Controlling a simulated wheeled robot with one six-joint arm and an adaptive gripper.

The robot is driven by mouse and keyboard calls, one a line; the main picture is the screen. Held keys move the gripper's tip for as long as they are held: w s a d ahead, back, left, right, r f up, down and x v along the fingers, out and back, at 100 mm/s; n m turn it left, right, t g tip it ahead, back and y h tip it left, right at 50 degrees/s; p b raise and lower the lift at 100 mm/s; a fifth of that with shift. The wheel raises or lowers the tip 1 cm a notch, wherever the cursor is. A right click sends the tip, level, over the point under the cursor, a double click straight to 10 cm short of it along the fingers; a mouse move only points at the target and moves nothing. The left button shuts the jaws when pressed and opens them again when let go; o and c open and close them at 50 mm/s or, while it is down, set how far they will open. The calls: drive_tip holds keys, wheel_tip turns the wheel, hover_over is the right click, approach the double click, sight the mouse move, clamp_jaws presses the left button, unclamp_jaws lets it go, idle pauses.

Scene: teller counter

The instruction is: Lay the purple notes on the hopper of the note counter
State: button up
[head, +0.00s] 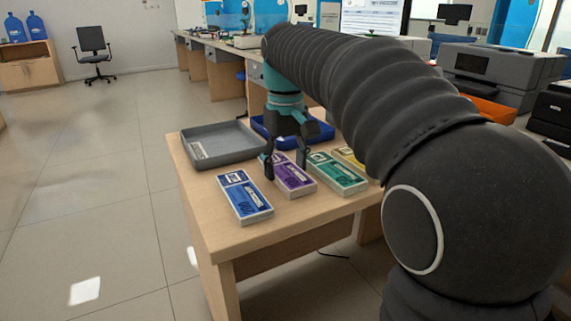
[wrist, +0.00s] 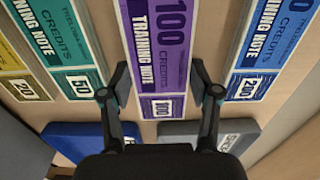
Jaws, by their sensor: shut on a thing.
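The purple notes (head: 294,182) are a flat bundle lying on the wooden desk, between the blue and green bundles. My gripper (head: 286,168) points down over them, with one finger on each side. In the wrist view the purple notes (wrist: 158,45) read "100 credits training note" and lie between the two fingers of my gripper (wrist: 161,82), which is shut on them. The bundle looks level and at about the height of its neighbours; I cannot tell whether it touches the desk. I cannot pick out the note counter or its hopper for certain.
Blue notes (head: 243,196) lie left of the purple ones; green notes (head: 337,173) and yellow notes (head: 351,156) lie right. A grey tray (head: 222,158) and a blue tray (head: 266,131) stand behind. Grey office machines (head: 494,72) and a black machine (head: 553,115) stand at the right.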

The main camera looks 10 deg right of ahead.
sight(286, 170)
drive_tip(key=o, duration=1.3)
wheel_tip(286, 170, up, 12)
drive_tip(key=p, duration=0.3)
drive_tip(key=shift+r, duration=0.1)
